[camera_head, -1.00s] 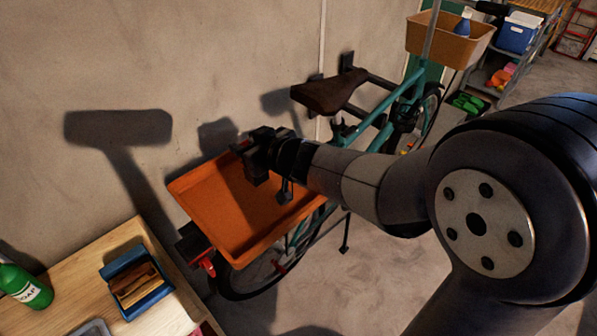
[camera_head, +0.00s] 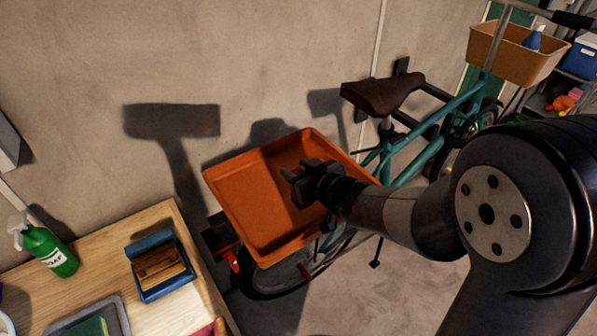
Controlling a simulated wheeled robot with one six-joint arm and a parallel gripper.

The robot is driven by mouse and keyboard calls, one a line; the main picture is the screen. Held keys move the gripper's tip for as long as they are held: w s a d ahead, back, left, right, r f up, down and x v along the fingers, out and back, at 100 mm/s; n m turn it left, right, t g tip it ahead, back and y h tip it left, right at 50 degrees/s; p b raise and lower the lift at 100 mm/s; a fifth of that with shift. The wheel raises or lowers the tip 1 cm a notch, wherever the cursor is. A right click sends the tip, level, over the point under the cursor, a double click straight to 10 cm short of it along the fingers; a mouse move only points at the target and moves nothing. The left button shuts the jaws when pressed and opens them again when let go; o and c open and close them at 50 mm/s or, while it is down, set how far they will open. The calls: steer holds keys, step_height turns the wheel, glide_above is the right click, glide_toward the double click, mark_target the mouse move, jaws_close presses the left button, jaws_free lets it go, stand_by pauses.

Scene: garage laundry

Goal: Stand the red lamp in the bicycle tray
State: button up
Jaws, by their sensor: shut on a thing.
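The bicycle tray (camera_head: 240,205) is a shallow orange tray mounted over the rear wheel of the teal bicycle (camera_head: 424,150). It looks empty. My gripper (camera_head: 296,186) is above the right part of the tray, inside its outline in the picture. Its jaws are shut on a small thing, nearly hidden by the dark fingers. Only a trace of red shows there, which fits the red lamp. I cannot tell how the lamp is tilted or whether it touches the tray floor.
A wooden table (camera_head: 185,225) at lower left carries a green soap bottle (camera_head: 50,250), a blue box with a brown brush (camera_head: 160,268) and a grey tray. The wall is close behind the orange tray. A brown saddle (camera_head: 384,95) and tan basket (camera_head: 510,58) are to the right.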

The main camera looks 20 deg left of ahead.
steer(key=shift+r, duration=0.1)
steer(key=o, duration=1.1)
steer(key=shift+c, duration=0.2)
steer(key=shift+r, duration=0.1)
steer(key=p+v, duration=0.1)
steer(key=v, duration=1.1)
steer(key=shift+p, duration=0.4)
